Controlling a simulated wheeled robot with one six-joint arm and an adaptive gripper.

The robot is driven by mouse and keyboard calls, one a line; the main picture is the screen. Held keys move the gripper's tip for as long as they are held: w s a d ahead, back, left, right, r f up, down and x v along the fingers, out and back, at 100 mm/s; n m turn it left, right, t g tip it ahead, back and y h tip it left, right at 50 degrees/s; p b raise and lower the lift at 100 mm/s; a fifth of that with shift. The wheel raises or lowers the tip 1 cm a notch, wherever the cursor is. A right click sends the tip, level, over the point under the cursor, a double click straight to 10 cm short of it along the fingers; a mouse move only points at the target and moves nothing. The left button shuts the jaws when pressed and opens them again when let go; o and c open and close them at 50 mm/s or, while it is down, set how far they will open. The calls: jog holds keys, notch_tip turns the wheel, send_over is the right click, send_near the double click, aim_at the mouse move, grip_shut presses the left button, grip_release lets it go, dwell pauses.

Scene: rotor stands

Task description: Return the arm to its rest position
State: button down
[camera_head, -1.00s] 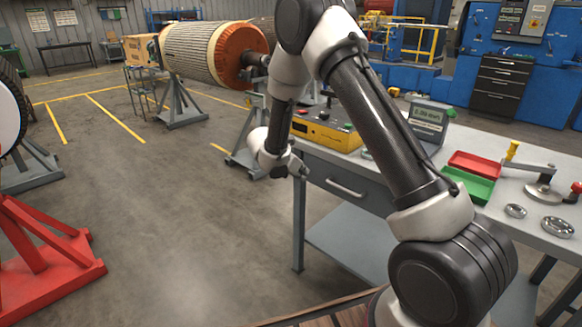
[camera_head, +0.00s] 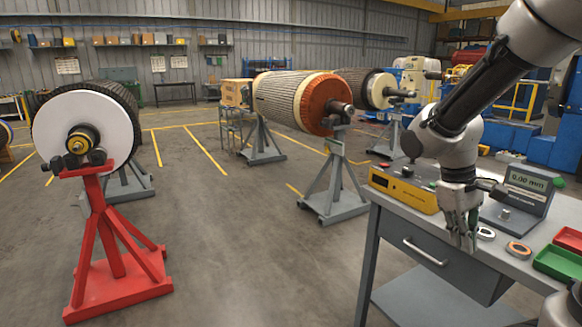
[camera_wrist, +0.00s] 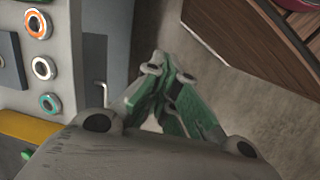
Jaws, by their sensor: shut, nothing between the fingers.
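My gripper (camera_head: 466,246) hangs fingers-down near the front-left edge of the workbench (camera_head: 515,268) in the head view. It is shut and empty. In the wrist view its greenish fingers (camera_wrist: 160,62) meet at the tips, with the floor behind them and the bench to the left. My arm is bent, coming down from the upper right of the head view.
A yellow box (camera_head: 403,190), a gauge reading 0.00 mm (camera_head: 527,185), small rings (camera_head: 518,250) and a green tray (camera_head: 558,263) are on the bench close by. A red stand (camera_head: 105,240) holds a rotor at left. Floor between is clear.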

jog(key=s+r+m+t+y, duration=0.3)
jog(key=s+r+m+t, duration=0.1)
jog(key=s+r, duration=0.6)
jog(key=shift+s+t, duration=0.15)
jog(key=shift+t, duration=0.75)
